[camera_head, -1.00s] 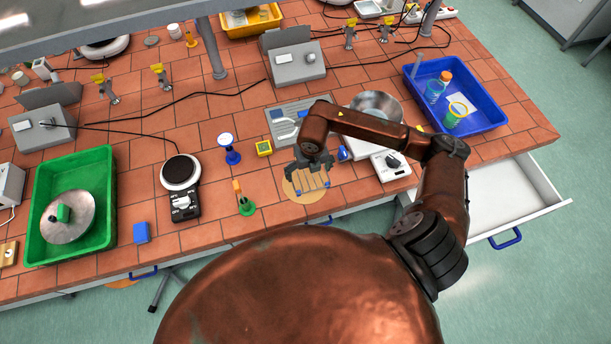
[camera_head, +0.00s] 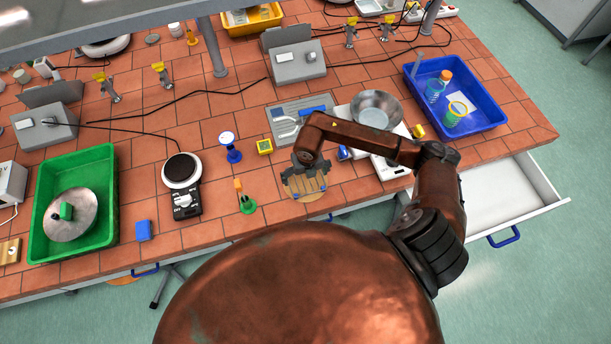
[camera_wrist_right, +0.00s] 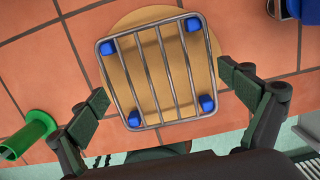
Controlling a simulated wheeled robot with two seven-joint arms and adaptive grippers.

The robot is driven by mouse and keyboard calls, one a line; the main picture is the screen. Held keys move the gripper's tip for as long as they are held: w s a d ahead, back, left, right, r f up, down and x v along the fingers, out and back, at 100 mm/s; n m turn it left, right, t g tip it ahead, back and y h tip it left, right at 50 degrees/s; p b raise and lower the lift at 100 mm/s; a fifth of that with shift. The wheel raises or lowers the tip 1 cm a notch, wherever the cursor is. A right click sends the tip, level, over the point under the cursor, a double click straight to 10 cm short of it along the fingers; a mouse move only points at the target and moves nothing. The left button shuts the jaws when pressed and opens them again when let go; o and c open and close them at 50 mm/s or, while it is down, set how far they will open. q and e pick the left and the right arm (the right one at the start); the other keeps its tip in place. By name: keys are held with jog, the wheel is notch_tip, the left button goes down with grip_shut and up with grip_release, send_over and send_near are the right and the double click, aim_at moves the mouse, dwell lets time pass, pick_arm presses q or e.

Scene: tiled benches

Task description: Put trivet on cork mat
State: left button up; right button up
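The trivet, a square of metal bars with blue corner feet, lies on the round tan cork mat (camera_head: 291,190), and its bars (camera_head: 311,184) show in the head view. In the right wrist view the trivet (camera_wrist_right: 156,72) covers the middle of the cork mat (camera_wrist_right: 205,60), with corners near or past the rim. My right gripper (camera_head: 309,170) is above the mat's back part. In the wrist view its fingers (camera_wrist_right: 168,98) are spread wide on either side of the trivet, apart from it and holding nothing. My left gripper is not in view.
A green-based stand (camera_head: 247,205) is left of the mat; its green part (camera_wrist_right: 28,135) shows in the wrist view. A balance (camera_head: 181,172), yellow block (camera_head: 264,146), grey tray (camera_head: 283,112) and metal bowl (camera_head: 376,106) are around. An open drawer (camera_head: 515,195) juts out at right.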

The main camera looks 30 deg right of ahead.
aim_at(306, 181)
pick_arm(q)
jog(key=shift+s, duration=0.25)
pick_arm(e)
jog(key=shift+r, duration=0.1)
jog(key=shift+r, duration=0.25)
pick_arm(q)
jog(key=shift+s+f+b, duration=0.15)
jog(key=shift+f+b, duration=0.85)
pick_arm(e)
notch_tip(306, 181, up, 12)
jog(key=s, duration=0.1)
jog(key=shift+s+a+f, duration=0.2)
jog(key=shift+s, duration=0.05)
